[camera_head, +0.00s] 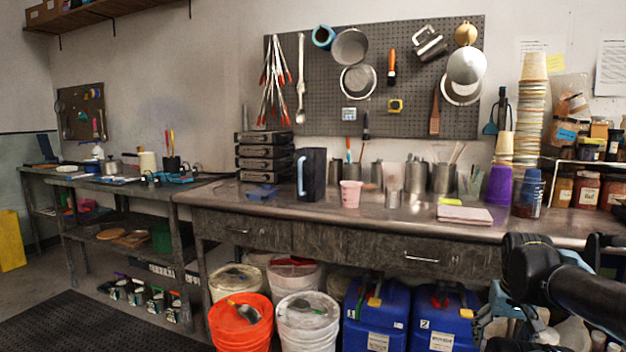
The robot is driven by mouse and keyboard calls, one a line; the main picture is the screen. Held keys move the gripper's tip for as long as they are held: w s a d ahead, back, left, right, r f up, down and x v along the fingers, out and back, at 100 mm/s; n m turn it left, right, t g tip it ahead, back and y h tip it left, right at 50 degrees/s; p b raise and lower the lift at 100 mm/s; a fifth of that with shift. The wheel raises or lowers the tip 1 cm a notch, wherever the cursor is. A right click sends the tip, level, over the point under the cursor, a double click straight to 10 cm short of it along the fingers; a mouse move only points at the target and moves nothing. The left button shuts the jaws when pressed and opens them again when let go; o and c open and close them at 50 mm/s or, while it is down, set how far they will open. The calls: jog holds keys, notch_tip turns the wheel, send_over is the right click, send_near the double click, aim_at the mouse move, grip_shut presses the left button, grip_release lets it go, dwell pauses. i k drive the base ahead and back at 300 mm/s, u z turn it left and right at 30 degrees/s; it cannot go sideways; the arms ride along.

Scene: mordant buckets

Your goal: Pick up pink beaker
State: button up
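The pink beaker (351,194) stands upright near the front edge of the long workbench (330,208), about mid-picture. It is small and tapers toward its base. A dark pitcher with a pale blue handle stands just to its left and behind it. My black arm comes in at the lower right, in front of the bench's right part. My gripper (488,318) seems to hang at the arm's lower end, far to the right of the beaker and lower in the picture. Its fingers are too dark and cluttered to tell whether they are open or shut.
The dark pitcher (311,175) and several metal cans (416,178) stand close around the beaker. A pink-grey pad (465,214) and a purple cup (499,186) are farther right. Below the bench are an orange bucket (240,335), white buckets and blue canisters (376,318).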

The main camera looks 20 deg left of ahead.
aim_at(350, 190)
jog(key=z, duration=0.9)
jog(key=k, duration=1.15)
jog(key=u, duration=1)
jog(key=i, duration=1)
jog(key=z, duration=0.05)
